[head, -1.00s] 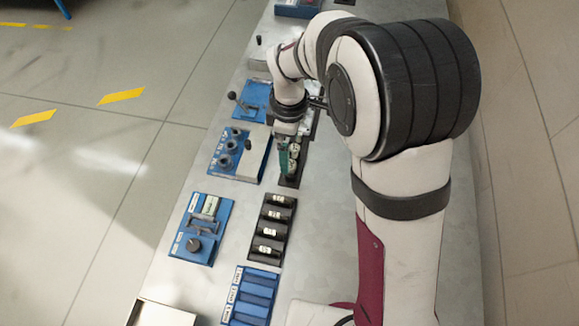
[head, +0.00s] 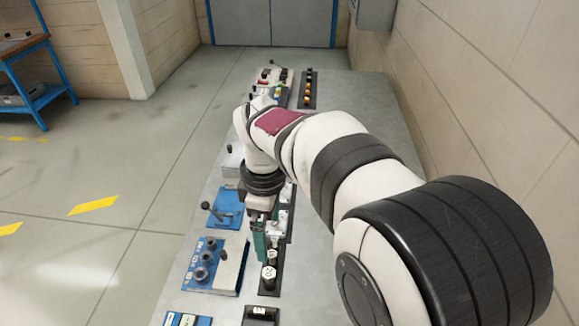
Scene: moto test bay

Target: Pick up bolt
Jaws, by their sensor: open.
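My gripper (head: 261,255) points down over a narrow black rack in the head view, its teal fingers just above or beside the pieces there. It is open, though the gap between the fingers is hard to see from here. The black rack (head: 276,291) holds several small metallic and dark pieces in a row, one with a white label (head: 268,273) close to the fingertips. I cannot tell which piece is the bolt. My gripper and wrist hide part of the rack.
Left of the rack is a blue panel with dark round sockets (head: 207,257), and beyond it a blue lever panel (head: 227,208). A black holder with orange pieces (head: 308,90) stands at the far end. The grey bench top (head: 352,95) is clear at far right.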

